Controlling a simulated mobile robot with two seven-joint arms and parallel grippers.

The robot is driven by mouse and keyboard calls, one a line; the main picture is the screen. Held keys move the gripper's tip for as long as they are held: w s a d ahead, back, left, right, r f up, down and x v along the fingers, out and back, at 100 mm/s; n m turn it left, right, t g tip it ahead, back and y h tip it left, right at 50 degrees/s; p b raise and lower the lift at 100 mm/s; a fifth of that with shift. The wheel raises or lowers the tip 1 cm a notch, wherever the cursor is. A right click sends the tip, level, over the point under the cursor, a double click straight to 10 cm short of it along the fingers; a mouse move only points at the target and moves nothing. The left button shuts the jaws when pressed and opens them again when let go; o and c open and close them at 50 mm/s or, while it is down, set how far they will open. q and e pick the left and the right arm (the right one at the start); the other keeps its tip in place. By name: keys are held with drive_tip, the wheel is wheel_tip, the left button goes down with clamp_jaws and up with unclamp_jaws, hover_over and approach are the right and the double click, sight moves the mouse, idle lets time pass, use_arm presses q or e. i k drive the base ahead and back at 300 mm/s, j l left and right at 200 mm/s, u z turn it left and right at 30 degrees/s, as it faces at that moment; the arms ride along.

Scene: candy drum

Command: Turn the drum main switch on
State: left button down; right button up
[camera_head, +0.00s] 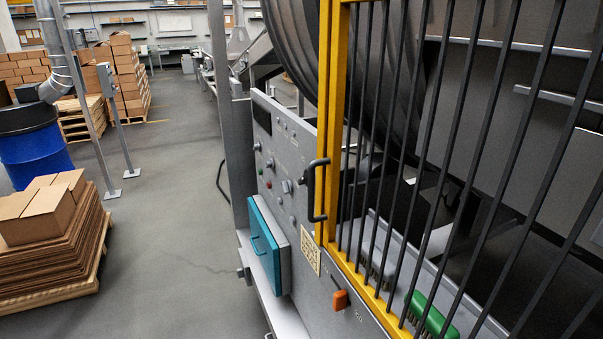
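The grey control panel (284,140) of the drum machine stands in the middle of the head view, seen at a steep angle. An orange part (340,300) sticks out lower on the machine front, beside small marks I cannot read. I cannot tell from this view which control is the drum main switch or how it is set. The large dark ribbed drum (385,75) is behind the guard. Neither gripper is in view.
A yellow-framed barred guard (329,120) with a black handle (313,190) covers the right side. A teal box (265,245) juts out below the panel. A green brush (431,315) lies behind the bars. A pallet of cardboard (50,250) stands left; the floor between is clear.

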sight(304, 180)
drive_tip(key=i+j+z, duration=0.2)
drive_tip(key=i+j, duration=0.15)
drive_tip(key=i+j+z, duration=0.25)
drive_tip(key=j, duration=0.25)
drive_tip(key=i+j+z, duration=0.2)
drive_tip(key=i+j, duration=0.15)
drive_tip(key=j, duration=0.15)
drive_tip(key=i+j+z, duration=0.2)
drive_tip(key=j, duration=0.35)
drive_tip(key=i+j+z, duration=0.25)
drive_tip(key=j, duration=0.35)
drive_tip(key=i+j+z, duration=0.2)
drive_tip(key=j, duration=0.4)
drive_tip(key=j+z, duration=0.2)
drive_tip(key=j, duration=0.4)
drive_tip(key=i+j+z, duration=0.1)
drive_tip(key=j+z, duration=0.15)
drive_tip(key=j, duration=0.45)
